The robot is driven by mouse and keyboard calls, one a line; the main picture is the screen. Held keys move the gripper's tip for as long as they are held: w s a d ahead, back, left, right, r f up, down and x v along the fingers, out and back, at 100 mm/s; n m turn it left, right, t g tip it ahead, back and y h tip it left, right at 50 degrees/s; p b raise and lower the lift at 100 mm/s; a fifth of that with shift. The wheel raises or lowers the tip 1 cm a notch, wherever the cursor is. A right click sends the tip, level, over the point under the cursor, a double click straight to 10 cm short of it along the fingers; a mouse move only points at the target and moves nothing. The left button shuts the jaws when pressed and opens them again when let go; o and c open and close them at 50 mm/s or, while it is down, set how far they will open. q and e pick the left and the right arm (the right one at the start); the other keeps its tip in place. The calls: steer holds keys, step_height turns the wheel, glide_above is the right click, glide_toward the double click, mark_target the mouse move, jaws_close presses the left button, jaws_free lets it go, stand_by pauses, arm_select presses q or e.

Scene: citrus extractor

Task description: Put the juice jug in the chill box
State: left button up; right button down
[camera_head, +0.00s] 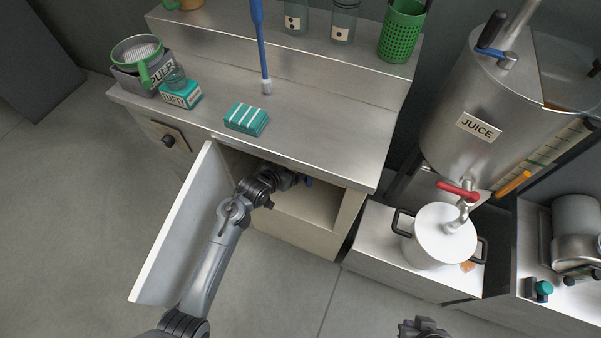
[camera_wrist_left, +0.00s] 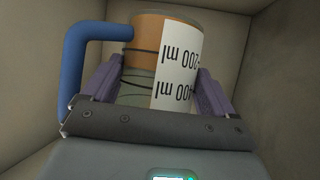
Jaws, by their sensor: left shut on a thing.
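The juice jug (camera_wrist_left: 150,90) is a clear vessel with orange juice, a blue handle and a white volume label that reads upside down in the left wrist view. My left gripper (camera_wrist_left: 160,82) is shut on it, with one purple finger on each side. In the head view my left gripper (camera_head: 292,180) is inside the open compartment under the counter, which looks like the chill box (camera_head: 310,205). My right gripper (camera_head: 422,328) is partly visible at the bottom edge.
The compartment's white door (camera_head: 180,230) stands open left of my left arm. A steel juice tank (camera_head: 480,110) and a white pot (camera_head: 440,240) stand to the right. The floor in front is clear.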

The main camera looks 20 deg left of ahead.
arm_select(q)
step_height(320, 180, down, 6)
steer(key=b, duration=0.3)
steer(key=shift+s, duration=0.15)
steer(key=shift+f+b, duration=0.75)
steer(key=shift+w+f+b, duration=0.2)
steer(key=shift+f+b, duration=0.5)
steer(key=shift+f, duration=0.6)
steer(key=shift+s, duration=0.1)
steer(key=shift+r, duration=0.1)
steer(key=o, duration=1.1)
steer(key=shift+f, duration=0.25)
steer(key=shift+o, duration=0.2)
